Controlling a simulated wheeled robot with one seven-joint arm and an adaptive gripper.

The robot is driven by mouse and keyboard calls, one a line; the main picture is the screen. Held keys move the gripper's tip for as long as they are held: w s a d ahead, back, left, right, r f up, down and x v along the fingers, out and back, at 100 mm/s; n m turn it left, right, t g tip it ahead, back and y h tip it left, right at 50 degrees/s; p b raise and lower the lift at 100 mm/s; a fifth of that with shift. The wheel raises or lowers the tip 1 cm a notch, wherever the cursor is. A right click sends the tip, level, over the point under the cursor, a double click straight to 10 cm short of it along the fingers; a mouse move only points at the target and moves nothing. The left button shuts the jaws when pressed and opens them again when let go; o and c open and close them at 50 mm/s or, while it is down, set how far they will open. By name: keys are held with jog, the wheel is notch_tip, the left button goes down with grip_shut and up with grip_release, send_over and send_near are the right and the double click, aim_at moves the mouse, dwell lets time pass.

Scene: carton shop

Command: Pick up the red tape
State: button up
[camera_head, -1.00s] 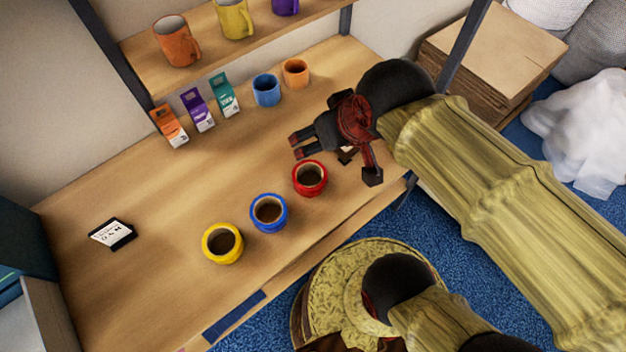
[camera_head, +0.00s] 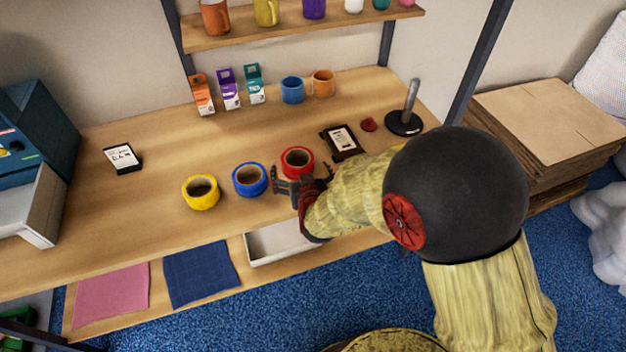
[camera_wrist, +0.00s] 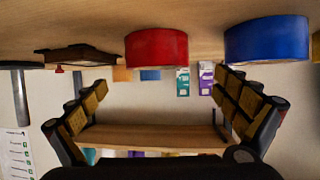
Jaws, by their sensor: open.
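The red tape (camera_head: 297,161) is a roll lying flat on the wooden table, right of the blue tape (camera_head: 250,180) and yellow tape (camera_head: 201,192). My gripper (camera_head: 299,186) is open and empty, just in front of the red tape at the table's front side. In the wrist view, which looks upside down, the red tape (camera_wrist: 156,49) lies ahead between the open fingers (camera_wrist: 165,105), apart from them. The blue tape (camera_wrist: 267,39) shows beside it, on the right.
A dark framed stand (camera_head: 342,141), a small red object (camera_head: 369,124) and a post on a black base (camera_head: 404,122) stand to the right. Cartons (camera_head: 228,89) and cups (camera_head: 292,90) stand behind. A white tray (camera_head: 279,243) lies below the front edge.

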aim_at(296, 155)
jog(key=shift+f, duration=0.3)
jog(key=shift+w+f, duration=0.15)
jog(key=shift+w, duration=0.2)
jog(key=b+x, duration=0.1)
jog(key=x, duration=0.2)
jog(key=b+x, duration=0.1)
jog(key=x, duration=0.2)
jog(key=shift+d+f+b, duration=0.1)
jog(key=shift+f+b, duration=0.15)
jog(key=shift+b, duration=0.15)
jog(key=shift+w, duration=0.3)
jog(key=shift+c, duration=1.2)
jog(key=c, duration=1.1)
jog(key=shift+c, duration=0.2)
